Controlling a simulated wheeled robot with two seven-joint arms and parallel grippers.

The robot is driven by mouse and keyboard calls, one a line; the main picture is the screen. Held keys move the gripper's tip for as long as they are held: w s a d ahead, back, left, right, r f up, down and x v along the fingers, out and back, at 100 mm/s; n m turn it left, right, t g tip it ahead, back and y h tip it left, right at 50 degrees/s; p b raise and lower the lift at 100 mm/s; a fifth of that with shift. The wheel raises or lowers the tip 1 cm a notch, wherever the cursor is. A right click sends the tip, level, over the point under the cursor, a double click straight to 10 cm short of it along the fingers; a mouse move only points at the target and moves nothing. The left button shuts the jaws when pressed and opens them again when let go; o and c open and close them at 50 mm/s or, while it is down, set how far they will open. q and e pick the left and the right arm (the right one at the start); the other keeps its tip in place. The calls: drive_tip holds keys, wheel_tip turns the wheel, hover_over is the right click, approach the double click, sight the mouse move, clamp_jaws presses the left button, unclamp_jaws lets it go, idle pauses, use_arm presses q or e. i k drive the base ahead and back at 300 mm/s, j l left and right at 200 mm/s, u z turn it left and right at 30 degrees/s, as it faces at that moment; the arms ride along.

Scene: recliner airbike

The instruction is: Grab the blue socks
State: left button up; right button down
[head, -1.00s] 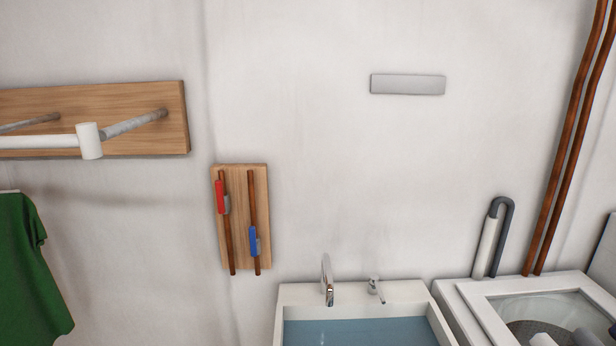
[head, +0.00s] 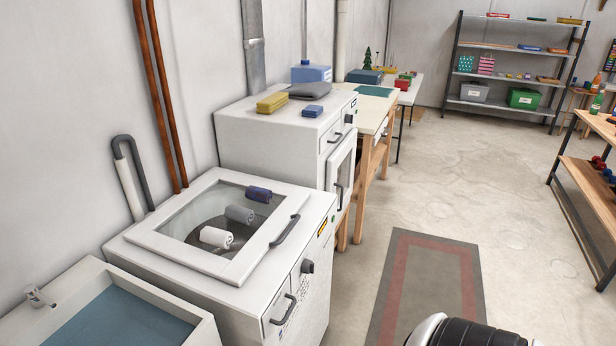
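A rolled pair of dark blue socks (head: 258,194) is at the top-loading washing machine (head: 140,245), near the right back of its square glass lid. A grey roll (head: 239,214) and a white roll (head: 216,237) lie in a row in front of it. The three rolls look to be on the glass, but I cannot tell for certain. Neither of my grippers is in view.
A sink with water (head: 125,322) adjoins the washer at the lower left. A taller white machine (head: 270,140) stands behind it, with a yellow item, grey cloth and blue boxes on top. A rug (head: 385,300) lies on open floor. Shelves (head: 520,60) stand at the back.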

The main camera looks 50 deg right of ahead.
sight(256, 194)
drive_tip(key=z, duration=1.35)
drive_tip(key=i+l, duration=0.1)
drive_tip(key=l+u, duration=0.05)
